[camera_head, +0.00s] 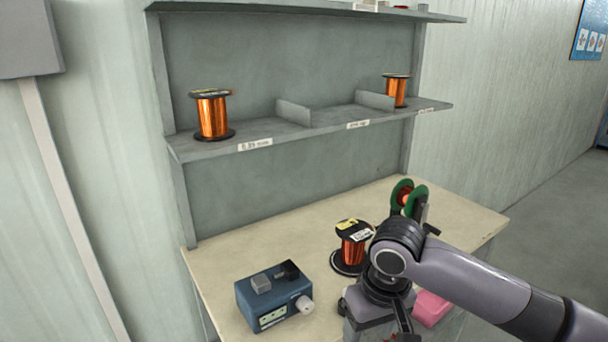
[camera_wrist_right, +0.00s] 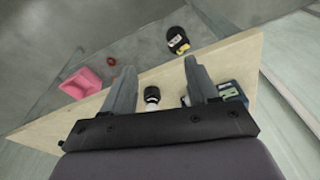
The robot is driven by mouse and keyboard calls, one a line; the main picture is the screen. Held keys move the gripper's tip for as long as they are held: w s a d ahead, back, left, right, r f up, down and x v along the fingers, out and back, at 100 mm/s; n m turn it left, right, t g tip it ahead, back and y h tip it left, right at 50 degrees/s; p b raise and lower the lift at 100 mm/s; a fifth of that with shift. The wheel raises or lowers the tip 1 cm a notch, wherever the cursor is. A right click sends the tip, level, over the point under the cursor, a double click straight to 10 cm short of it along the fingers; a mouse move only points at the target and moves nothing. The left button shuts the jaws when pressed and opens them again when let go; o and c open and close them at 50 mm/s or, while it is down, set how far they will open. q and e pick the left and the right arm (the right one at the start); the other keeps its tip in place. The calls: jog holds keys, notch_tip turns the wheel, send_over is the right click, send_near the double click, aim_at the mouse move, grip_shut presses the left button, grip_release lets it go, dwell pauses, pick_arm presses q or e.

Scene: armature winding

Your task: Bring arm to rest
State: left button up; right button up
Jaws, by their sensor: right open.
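My right arm (camera_head: 470,275) comes in from the right in the head view, with its wrist bent down over the front of the workbench. My right gripper (camera_wrist_right: 160,72) is open in the wrist view, and its two fingers stand apart with nothing held between them. A small black and white part (camera_wrist_right: 152,96) shows beyond the gap; I cannot tell what it is. A copper wire spool (camera_head: 353,246) stands upright on the bench just left of my right wrist. My left gripper is not in view.
The bench (camera_head: 250,240) also holds a blue device (camera_head: 273,297), a green-flanged winding fixture (camera_head: 408,198) and a pink bin (camera_head: 432,308) partly behind my arm. Copper spools stand on the shelf, left (camera_head: 212,116) and right (camera_head: 396,92). The bench's back left is clear.

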jog(key=s+a+f+t+y, duration=0.35)
jog(key=a+f+y, duration=0.3)
jog(key=f, duration=0.45)
jog(key=s+d+f+t+h, duration=0.2)
jog(key=s+d+f+t, duration=0.1)
jog(key=s+d+f, duration=0.2)
jog(key=s+d+f+m+t+h, duration=0.1)
jog(key=s+d+f+t+h, duration=0.2)
jog(key=s+d, duration=0.6)
notch_tip(320, 180, down, 2)
jog(key=shift+d, duration=1.1)
